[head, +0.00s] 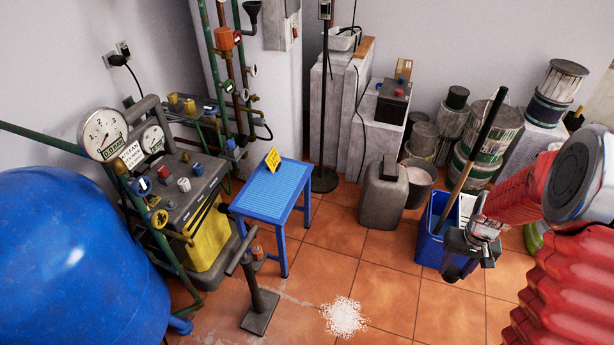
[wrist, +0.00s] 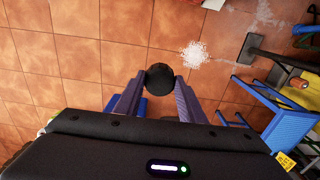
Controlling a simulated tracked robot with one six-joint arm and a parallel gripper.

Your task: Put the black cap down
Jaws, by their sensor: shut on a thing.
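My gripper (head: 464,260) is at the right of the head view, in front of the blue bin. In the wrist view my gripper (wrist: 159,90) is shut on the black cap (wrist: 159,77), a round dark piece between the fingertips. The cap is held in the air, with floor tiles seen far below it. In the head view the dark shape at the fingertips is too small to tell cap from finger clearly.
A low blue table (head: 270,190) bears a yellow sign (head: 272,160) near its back edge; its front is bare. A blue bin (head: 432,235) holds a long-handled tool. White granules (head: 344,316) lie on the floor. A grey canister (head: 383,195) and paint tins (head: 488,140) stand behind.

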